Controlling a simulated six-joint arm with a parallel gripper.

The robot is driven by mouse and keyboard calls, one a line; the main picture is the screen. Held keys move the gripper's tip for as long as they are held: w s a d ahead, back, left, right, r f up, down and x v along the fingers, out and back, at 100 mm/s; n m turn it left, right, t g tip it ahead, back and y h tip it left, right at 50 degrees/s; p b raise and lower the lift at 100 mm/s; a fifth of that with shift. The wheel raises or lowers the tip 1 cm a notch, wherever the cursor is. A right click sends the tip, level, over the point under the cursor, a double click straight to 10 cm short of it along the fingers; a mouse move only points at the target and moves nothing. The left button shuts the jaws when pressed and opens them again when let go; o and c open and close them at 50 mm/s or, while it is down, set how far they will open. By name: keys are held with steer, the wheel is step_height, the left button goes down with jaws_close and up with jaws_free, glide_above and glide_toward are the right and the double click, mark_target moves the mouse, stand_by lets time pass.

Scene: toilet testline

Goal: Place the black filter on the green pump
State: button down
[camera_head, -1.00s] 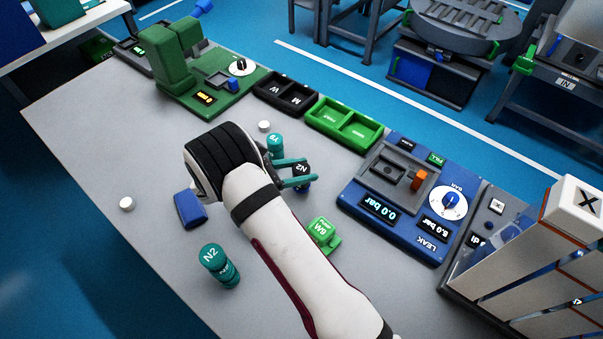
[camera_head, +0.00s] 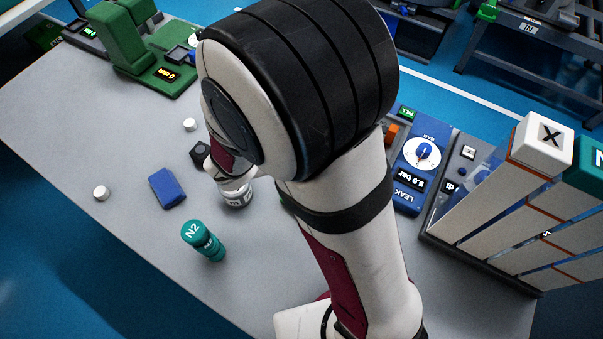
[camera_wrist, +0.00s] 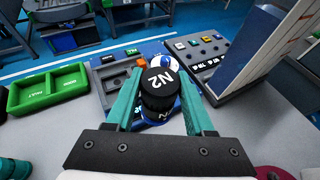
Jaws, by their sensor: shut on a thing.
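My gripper (camera_wrist: 160,100) has two teal fingers shut on the black filter (camera_wrist: 160,80), a short black cylinder marked N2, in the wrist view. The filter is held off to the front of the palm, with the blue panel behind it; I cannot tell its height above the table. The green pump, light green and marked W8 in the earlier frame, is now almost wholly hidden behind my arm and does not show clearly in the wrist view.
The blue leak-test panel (camera_head: 413,180) lies right of my arm, with a rack of white slanted columns (camera_head: 480,205) beyond it. A teal N2 cylinder (camera_head: 203,241), a blue block (camera_head: 167,188) and white caps (camera_head: 101,193) stand left. A green two-part tray (camera_wrist: 48,88) shows in the wrist view.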

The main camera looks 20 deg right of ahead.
steer(key=s+r, duration=0.2)
steer(key=s, duration=0.3)
steer(key=shift+m+g, duration=0.4)
steer(key=w+a+f, duration=0.1)
steer(key=a+f, duration=0.2)
steer(key=w+a+f, duration=0.2)
steer(key=a+f, duration=0.1)
steer(key=f, duration=0.1)
steer(key=w+a+f, duration=0.2)
steer(key=a+f, duration=0.1)
steer(key=shift+f, duration=0.65)
steer(key=shift+c, duration=1.4)
jaws_free()
steer(key=shift+f, duration=0.1)
